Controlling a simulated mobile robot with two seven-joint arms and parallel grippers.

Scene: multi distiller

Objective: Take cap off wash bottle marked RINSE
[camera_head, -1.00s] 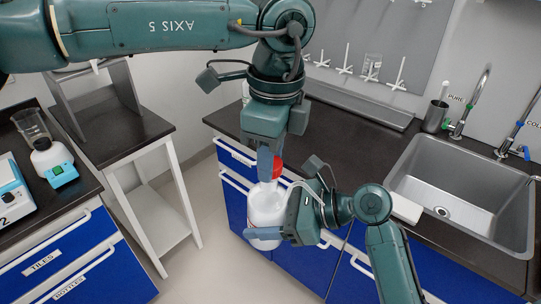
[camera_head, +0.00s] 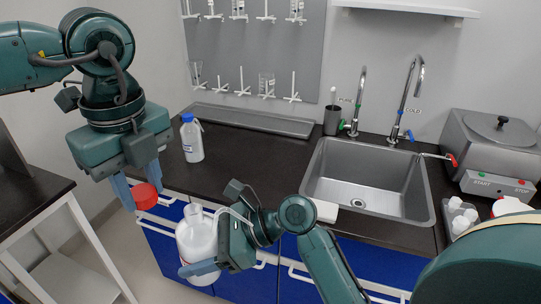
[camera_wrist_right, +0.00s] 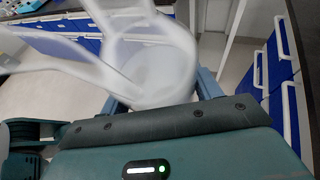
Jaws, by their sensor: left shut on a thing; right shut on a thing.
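The white wash bottle (camera_head: 197,242) has an open neck at its top and is held in my right gripper (camera_head: 205,264), which is shut around its body in front of the counter. In the right wrist view, the bottle (camera_wrist_right: 160,75) fills the space between the fingers, with a blurred pale tube or handle shape in front. My left gripper (camera_head: 141,188) is shut on the red cap (camera_head: 145,196), up and left of the bottle neck and apart from it. No RINSE marking can be read on the held bottle.
Another bottle with a blue cap (camera_head: 192,138) stands on the dark counter behind. A sink (camera_head: 368,178) with two taps is to the right. A grey machine (camera_head: 492,150) stands at the far right. Blue drawers are below the counter.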

